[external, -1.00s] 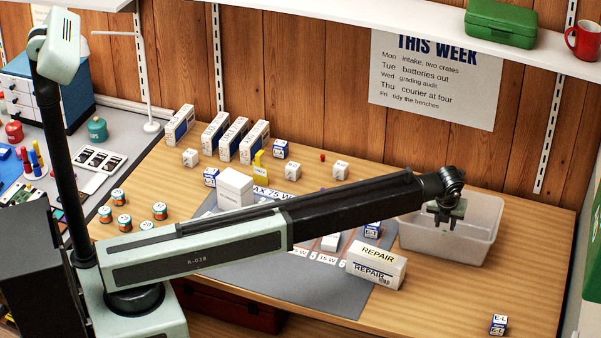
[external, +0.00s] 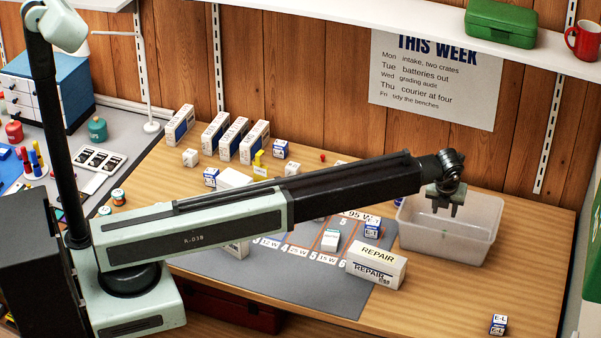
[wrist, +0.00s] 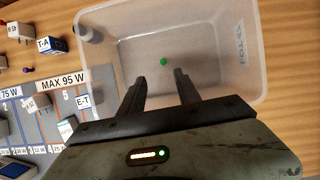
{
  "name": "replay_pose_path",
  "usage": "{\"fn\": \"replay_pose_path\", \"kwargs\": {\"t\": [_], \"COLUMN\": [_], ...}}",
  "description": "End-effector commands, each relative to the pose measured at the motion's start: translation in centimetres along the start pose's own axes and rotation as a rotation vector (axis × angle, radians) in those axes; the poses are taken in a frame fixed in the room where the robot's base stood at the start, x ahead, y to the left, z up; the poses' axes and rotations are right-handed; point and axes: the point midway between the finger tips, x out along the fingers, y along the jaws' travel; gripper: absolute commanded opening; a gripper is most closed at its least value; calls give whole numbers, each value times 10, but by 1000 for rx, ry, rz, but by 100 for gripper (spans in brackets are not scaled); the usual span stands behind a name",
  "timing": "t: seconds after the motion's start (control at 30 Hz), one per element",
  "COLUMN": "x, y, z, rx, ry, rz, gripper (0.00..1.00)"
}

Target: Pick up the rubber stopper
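I see no clearly identifiable rubber stopper. A small grey cylinder (wrist: 88,33) beside the bin's upper-left corner in the wrist view may be it; I cannot tell for sure. My gripper (external: 444,212) is over the clear plastic bin (external: 478,255) in the external view. In the wrist view my gripper (wrist: 158,76) is open, its two dark fingers apart with nothing between them. The bin (wrist: 252,45) lies beyond the fingertips, with a small green dot (wrist: 163,61) on its floor. The grey cylinder is to the left of the fingers.
The grey mat (external: 335,295) with labelled lanes holds small boxes left of the bin. The white REPAIR box (external: 376,264) stands at the bin's front left. The wood right of the bin is bare.

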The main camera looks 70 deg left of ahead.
Motion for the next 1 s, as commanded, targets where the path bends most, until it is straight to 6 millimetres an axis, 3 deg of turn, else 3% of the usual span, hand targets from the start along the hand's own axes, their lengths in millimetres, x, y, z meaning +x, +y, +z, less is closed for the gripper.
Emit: {"fn": "replay_pose_path", "kwargs": {"t": [0.07,0.17,0.27,0.3,0.4,0.5,0.63,0.77,1.0], "x": [6,20,41,52,74,80,80,83,107], "y": [38,115,211,249,326,374,395,396,395], "z": [27,71,103,106,102,97,94,94,84], "rx": [-52,-160,-301,-360,-493,-578,-619,-620,-619], "ry": [17,60,131,168,271,339,375,377,375], "rz": [13,31,56,69,102,116,123,123,123], "gripper": [39,39,39,39,39,39,39,39,39]}}
